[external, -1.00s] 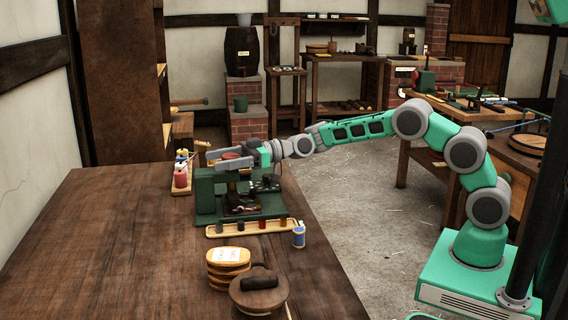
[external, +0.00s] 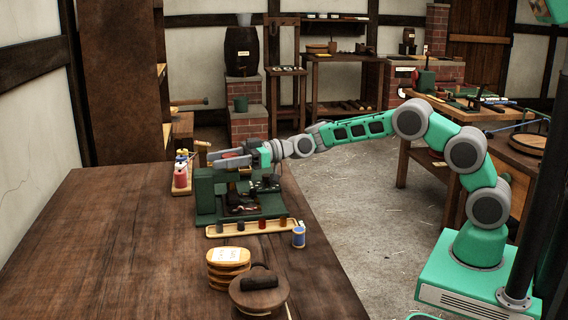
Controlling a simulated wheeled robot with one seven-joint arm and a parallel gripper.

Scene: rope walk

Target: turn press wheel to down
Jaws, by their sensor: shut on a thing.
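The green press (external: 205,193) stands on the near wooden table, with its wheel (external: 232,153) at its top. A red patch shows at the wheel, and a small light-brown knob (external: 203,143) sticks up at its left. My gripper (external: 242,156) reaches in from the right, level with the top of the press, and is shut on the press wheel. The fingers and wheel overlap, so the exact contact is hidden. A dark reddish-brown thing sits low inside the press frame; its details are too small to tell.
Red and other spools (external: 181,175) are at left. The table's left side is clear.

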